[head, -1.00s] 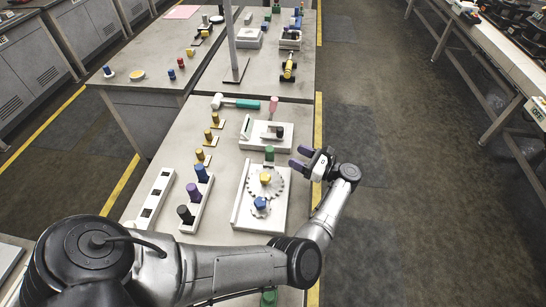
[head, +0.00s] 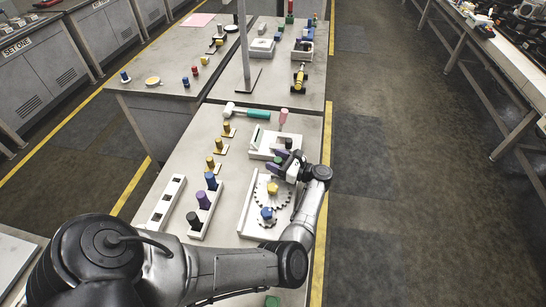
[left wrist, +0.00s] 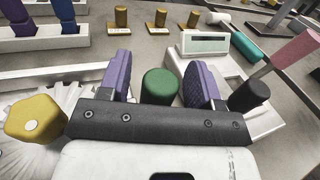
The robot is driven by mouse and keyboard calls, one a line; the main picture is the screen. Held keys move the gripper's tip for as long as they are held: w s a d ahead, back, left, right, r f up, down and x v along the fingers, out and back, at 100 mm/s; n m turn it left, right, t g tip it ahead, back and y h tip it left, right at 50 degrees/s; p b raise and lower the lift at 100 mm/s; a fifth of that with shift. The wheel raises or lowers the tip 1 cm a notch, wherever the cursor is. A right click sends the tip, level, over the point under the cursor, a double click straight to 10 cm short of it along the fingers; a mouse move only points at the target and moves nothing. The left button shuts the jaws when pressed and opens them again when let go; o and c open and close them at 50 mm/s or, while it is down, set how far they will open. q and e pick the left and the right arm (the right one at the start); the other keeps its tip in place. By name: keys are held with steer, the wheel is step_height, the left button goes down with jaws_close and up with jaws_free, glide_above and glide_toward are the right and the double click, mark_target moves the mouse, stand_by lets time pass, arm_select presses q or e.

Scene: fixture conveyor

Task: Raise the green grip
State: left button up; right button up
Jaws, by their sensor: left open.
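The green grip (left wrist: 160,87) is a short round green cylinder in the left wrist view. It stands between the two purple fingers of my left gripper (left wrist: 159,83), with a gap on each side. In the head view the green grip (head: 278,160) is small and partly covered by my left gripper (head: 276,163), whose open fingers lie on either side of it. Its lower part is hidden behind the gripper's dark front bar in the wrist view. My right gripper is not in view.
A gear plate with a yellow knob (head: 272,187) and a blue knob (head: 266,213) lies just nearer. A white fixture with a black knob (head: 288,142) is just beyond. A white holder with coloured pegs (head: 203,200) stands at left, and a teal-handled hammer (head: 257,114) lies farther back.

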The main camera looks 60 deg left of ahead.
arm_select(q)
steer(key=shift+s+a, duration=0.35)
steer(key=shift+a, duration=0.25)
steer(key=shift+c, duration=0.5)
